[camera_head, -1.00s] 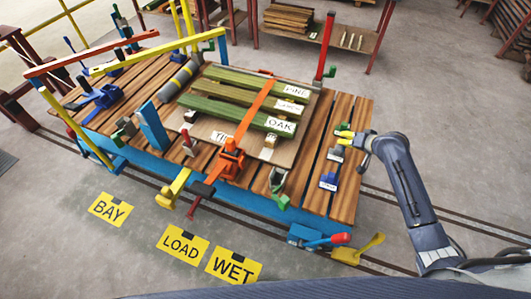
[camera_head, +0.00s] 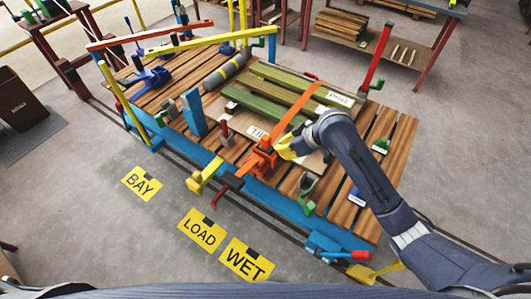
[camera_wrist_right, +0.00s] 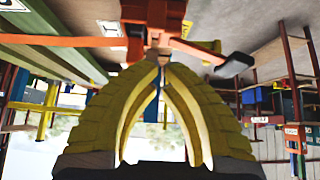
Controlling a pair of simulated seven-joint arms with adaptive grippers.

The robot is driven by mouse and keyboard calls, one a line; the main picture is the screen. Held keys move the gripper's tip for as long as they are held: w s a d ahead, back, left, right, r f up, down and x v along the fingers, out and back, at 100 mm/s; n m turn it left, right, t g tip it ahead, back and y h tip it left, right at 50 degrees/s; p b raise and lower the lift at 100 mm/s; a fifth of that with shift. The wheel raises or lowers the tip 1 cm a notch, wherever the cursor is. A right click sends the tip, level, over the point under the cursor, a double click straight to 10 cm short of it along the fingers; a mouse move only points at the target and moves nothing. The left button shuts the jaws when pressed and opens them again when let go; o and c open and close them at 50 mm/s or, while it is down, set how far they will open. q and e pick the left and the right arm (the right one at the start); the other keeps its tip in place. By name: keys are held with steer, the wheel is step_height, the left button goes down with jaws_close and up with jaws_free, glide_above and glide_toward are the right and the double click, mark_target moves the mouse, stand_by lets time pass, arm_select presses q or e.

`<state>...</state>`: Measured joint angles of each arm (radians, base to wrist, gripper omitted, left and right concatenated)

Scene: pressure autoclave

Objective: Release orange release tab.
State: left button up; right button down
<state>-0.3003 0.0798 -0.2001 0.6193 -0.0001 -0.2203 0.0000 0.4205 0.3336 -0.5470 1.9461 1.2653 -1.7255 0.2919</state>
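The orange ratchet buckle (camera_head: 262,157) sits at the near edge of the wooden deck, on the end of an orange strap (camera_head: 296,108). It also shows at the top of the right wrist view (camera_wrist_right: 147,14). I cannot clearly pick out its release tab. My right gripper (camera_head: 283,149) has yellow fingers and is just right of the buckle, close to it. In the wrist view its fingertips (camera_wrist_right: 161,56) nearly meet in front of the buckle; I see nothing clearly held between them. My left gripper is out of view.
Green planks (camera_head: 254,104) lie under the strap. A red handle (camera_head: 226,188) and a yellow lever (camera_head: 202,176) stick out at the near edge. A tall red post (camera_head: 379,57) stands behind. Floor signs such as LOAD (camera_head: 202,233) lie in front.

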mark_target(274, 162)
steer(key=shift+x, duration=5)
steer(key=shift+d, duration=0.1)
steer(key=shift+d, duration=0.15)
